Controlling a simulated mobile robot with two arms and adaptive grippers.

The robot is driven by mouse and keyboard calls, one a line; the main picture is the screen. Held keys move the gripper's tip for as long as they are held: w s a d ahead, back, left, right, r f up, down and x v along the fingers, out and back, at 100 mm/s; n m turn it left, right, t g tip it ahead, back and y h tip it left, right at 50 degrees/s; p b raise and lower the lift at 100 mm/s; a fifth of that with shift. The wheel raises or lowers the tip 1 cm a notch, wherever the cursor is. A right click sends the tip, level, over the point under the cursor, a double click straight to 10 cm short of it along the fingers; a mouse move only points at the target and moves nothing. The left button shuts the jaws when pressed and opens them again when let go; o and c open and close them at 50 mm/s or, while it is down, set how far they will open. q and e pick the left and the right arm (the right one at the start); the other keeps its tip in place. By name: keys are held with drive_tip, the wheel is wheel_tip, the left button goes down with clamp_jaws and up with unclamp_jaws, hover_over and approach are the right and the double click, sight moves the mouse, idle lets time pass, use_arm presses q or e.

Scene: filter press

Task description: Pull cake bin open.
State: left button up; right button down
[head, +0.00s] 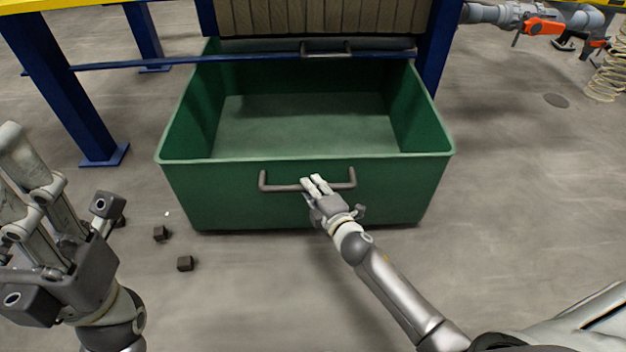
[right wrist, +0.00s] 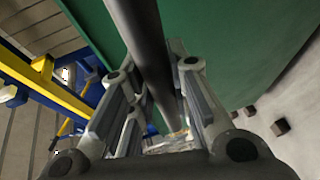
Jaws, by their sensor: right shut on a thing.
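The cake bin (head: 300,210) is a green, open-topped box on the floor, its rear part under the filter press. Its inside looks empty. A grey bar handle (head: 279,187) runs across its front wall. My right gripper (head: 317,185) is shut on this handle near its middle. In the right wrist view the handle (right wrist: 143,40) passes between the two fingers, with the green bin wall (right wrist: 225,45) beside it. My left gripper (head: 40,215) is raised at the left of the head view, its fingers apart, empty and clear of the bin.
Blue press legs (head: 62,90) stand left and right of the bin's rear. A blue rail (head: 180,62) with a second handle (head: 326,50) crosses above it. Several small dark blocks (head: 185,263) lie on the floor at left. The floor before the bin is mostly clear.

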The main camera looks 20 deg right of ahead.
drive_tip(key=shift+s+a, duration=0.25)
drive_tip(key=shift+s, duration=0.25)
drive_tip(key=c, duration=1.3)
unclamp_jaws()
drive_tip(key=v, duration=1.2)
